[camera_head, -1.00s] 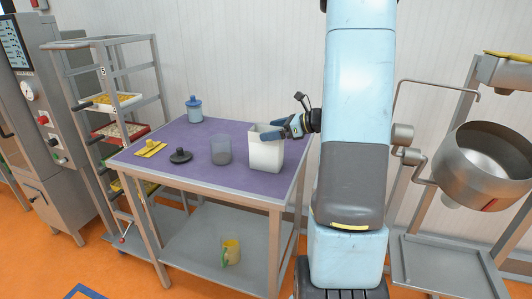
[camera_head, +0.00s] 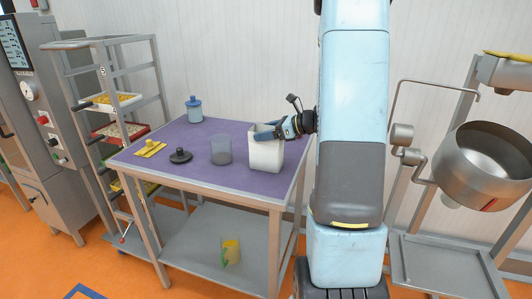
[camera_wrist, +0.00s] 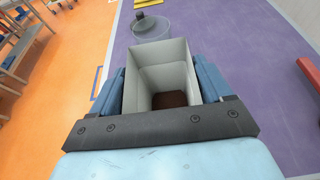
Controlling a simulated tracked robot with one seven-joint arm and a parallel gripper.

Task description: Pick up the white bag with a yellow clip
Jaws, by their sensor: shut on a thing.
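A white, open-topped rectangular bag or container (camera_head: 266,155) stands upright at the near right of the purple table. In the wrist view the white container (camera_wrist: 178,55) is open, with dark brown contents at its bottom. My gripper (camera_head: 268,131) is shut on its upper part, with one blue finger on each side in the wrist view (camera_wrist: 160,88). I see no yellow clip on the container. A flat yellow item with a knob (camera_head: 150,148), possibly a clip, lies at the table's left.
A clear item with yellow (camera_head: 231,252) is on the lower shelf. A rack stands left, a metal bowl right.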

